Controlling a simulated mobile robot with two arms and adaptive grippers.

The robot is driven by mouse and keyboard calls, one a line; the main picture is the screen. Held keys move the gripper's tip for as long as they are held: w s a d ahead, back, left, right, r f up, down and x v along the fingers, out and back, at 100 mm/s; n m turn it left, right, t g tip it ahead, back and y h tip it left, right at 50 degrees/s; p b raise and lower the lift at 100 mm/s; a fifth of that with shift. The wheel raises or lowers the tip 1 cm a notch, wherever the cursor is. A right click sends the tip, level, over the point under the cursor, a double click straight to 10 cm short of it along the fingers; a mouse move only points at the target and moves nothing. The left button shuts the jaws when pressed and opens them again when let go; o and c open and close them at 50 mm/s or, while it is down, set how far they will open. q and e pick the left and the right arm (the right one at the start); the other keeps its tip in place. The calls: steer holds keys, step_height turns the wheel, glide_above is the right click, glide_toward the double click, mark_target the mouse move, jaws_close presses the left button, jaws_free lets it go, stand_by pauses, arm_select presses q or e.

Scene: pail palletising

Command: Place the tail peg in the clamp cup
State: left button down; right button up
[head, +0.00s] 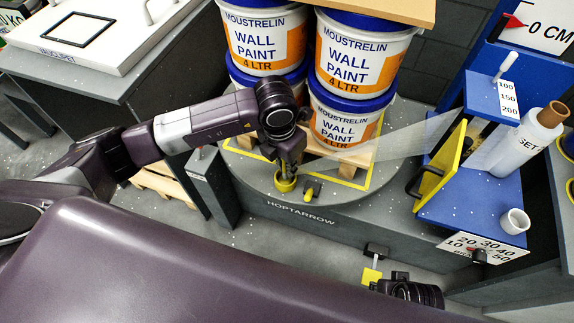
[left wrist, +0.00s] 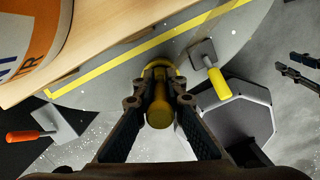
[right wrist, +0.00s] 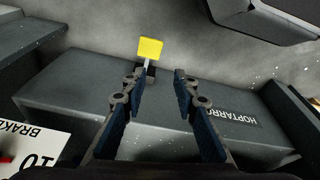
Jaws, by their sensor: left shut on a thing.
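My left gripper (head: 287,168) points down at the front edge of the round turntable. It is shut on the yellow tail peg (left wrist: 159,108), which stands between its fingers in the left wrist view. The yellow clamp cup (head: 286,185) is directly below the fingertips, and its rim (left wrist: 160,66) shows past the peg. The peg lines up with the cup; its lower end is hidden, so I cannot tell how deep it sits. Clear film (head: 400,142) stretches from the roll (head: 528,140) towards the left gripper. My right gripper (right wrist: 159,76) is open and empty.
Paint pails (head: 343,125) stand stacked on a wooden pallet (head: 352,168) on the turntable (head: 250,180). A yellow tab (right wrist: 150,49) stands ahead of the right gripper. A white cup (head: 515,221) sits on the blue shelf.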

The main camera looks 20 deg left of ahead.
arm_select(q)
steer(key=shift+f, duration=0.1)
steer(key=c, duration=2)
jaws_free()
arm_select(e)
steer(key=shift+w+r, duration=0.1)
steer(key=shift+r, duration=0.3)
